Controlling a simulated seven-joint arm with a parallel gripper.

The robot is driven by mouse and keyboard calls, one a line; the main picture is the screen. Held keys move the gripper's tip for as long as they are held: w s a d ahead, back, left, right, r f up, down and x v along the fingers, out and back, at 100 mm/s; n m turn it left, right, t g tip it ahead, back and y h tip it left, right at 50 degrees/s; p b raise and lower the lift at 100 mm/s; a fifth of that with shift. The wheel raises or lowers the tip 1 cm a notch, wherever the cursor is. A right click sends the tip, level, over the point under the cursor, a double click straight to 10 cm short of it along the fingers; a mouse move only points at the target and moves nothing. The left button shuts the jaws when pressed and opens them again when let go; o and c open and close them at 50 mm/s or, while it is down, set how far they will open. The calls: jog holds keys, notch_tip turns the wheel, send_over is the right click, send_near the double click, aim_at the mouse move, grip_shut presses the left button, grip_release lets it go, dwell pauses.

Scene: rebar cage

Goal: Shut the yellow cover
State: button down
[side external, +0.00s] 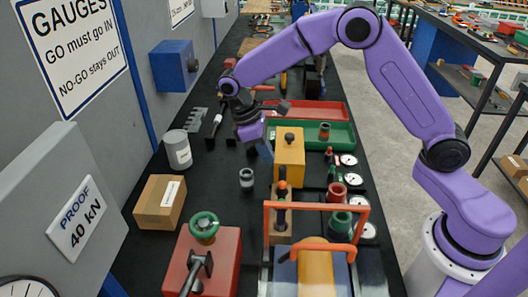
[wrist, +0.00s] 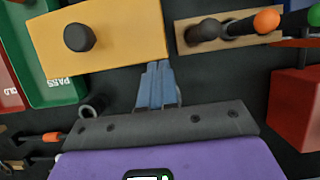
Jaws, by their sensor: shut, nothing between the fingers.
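A yellow box-shaped piece (side external: 289,158) with a dark knob on top stands mid-bench in the side view. In the wrist view, the yellow piece (wrist: 130,38) fills the upper left with its knob showing. I cannot tell whether it is a cover or how far it is open. My gripper (side external: 266,152) is just left of it in the side view, fingers together and empty. In the wrist view, the fingertips (wrist: 158,66) are close to its lower right corner. I cannot tell whether they touch.
A green tray (side external: 345,141) and a red tray (side external: 330,111) lie behind. An orange frame (side external: 318,206) stands in front, over another yellow piece (side external: 315,272). A cardboard box (side external: 160,201), a grey can (side external: 177,149) and a small grey cup (side external: 246,180) stand left.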

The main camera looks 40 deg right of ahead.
aim_at(300, 161)
jog(key=s+d, duration=0.8)
jog(key=shift+s+d, duration=0.25)
jog(key=shift+d, duration=0.05)
jog(key=w+a, duration=0.3)
jog(key=shift+w+a, duration=0.1)
jog(key=shift+a, duration=0.05)
jog(key=v, duration=1)
jog(key=w+d+r+m+y, duration=0.1)
jog(key=w+d+r+m, duration=0.2)
jog(key=w+d, duration=0.4)
jog(key=shift+g, duration=0.3)
jog(key=x, duration=0.5)
jog(key=w+a+x, duration=0.1)
jog(key=x, duration=0.2)
jog(key=shift+f, duration=0.6)
jog(key=shift+s+d+f, duration=0.3)
jog(key=shift+s+d, duration=0.2)
jog(key=shift+s, duration=0.35)
jog(key=shift+s+d, duration=0.3)
jog(key=shift+s, duration=0.2)
jog(key=shift+s+d, duration=0.25)
jog(key=shift+s, duration=0.25)
